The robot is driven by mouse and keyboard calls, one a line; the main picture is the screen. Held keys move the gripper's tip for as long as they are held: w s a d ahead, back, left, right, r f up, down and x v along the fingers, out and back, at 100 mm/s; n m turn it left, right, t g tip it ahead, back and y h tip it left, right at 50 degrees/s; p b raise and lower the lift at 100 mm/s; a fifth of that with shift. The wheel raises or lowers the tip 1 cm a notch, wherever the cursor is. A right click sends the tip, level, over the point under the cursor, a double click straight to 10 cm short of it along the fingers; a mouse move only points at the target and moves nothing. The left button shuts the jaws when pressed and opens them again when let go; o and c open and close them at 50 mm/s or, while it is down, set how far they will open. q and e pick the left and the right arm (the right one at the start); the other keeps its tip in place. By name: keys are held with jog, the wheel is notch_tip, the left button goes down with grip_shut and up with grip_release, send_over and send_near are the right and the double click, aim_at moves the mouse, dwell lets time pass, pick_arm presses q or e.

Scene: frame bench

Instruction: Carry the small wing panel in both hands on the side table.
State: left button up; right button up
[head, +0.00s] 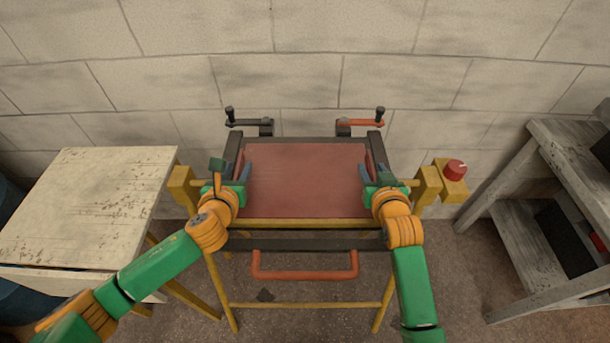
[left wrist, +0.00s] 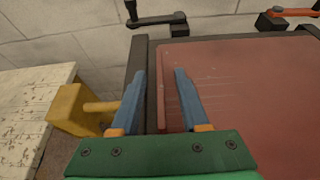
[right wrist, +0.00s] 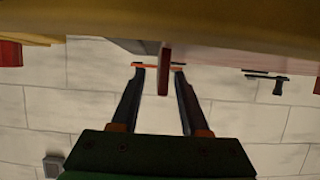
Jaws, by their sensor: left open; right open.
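The wing panel (head: 305,180) is a flat, dull red plate lying in the dark frame of the yellow-legged bench (head: 305,224). My left gripper (head: 231,170) is open at the panel's left edge; in the left wrist view its fingers (left wrist: 160,75) stand either side of the raised red edge, apart from it. My right gripper (head: 374,172) is open at the right edge; in the right wrist view a narrow red edge (right wrist: 164,72) shows between its fingers (right wrist: 159,68). A pale, worn side table (head: 85,205) stands at the left, its top empty.
A black-handled clamp (head: 266,127) and a red-armed clamp (head: 346,127) sit behind the panel, arms turned outward. A red knob (head: 455,167) tops a yellow box at right. A red handle bar (head: 305,276) crosses the front. Grey shelves (head: 570,150) stand right; a block wall is behind.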

pick_arm(q)
jog(key=shift+w+f, duration=0.2)
jog(key=shift+w, duration=0.3)
pick_arm(e)
jog(key=shift+w+f, duration=0.2)
jog(key=shift+w, duration=0.3)
pick_arm(q)
grip_shut()
pick_arm(e)
grip_shut()
dwell(0.4)
pick_arm(q)
jog(key=shift+r, duration=0.1)
pick_arm(e)
jog(key=shift+r, duration=0.1)
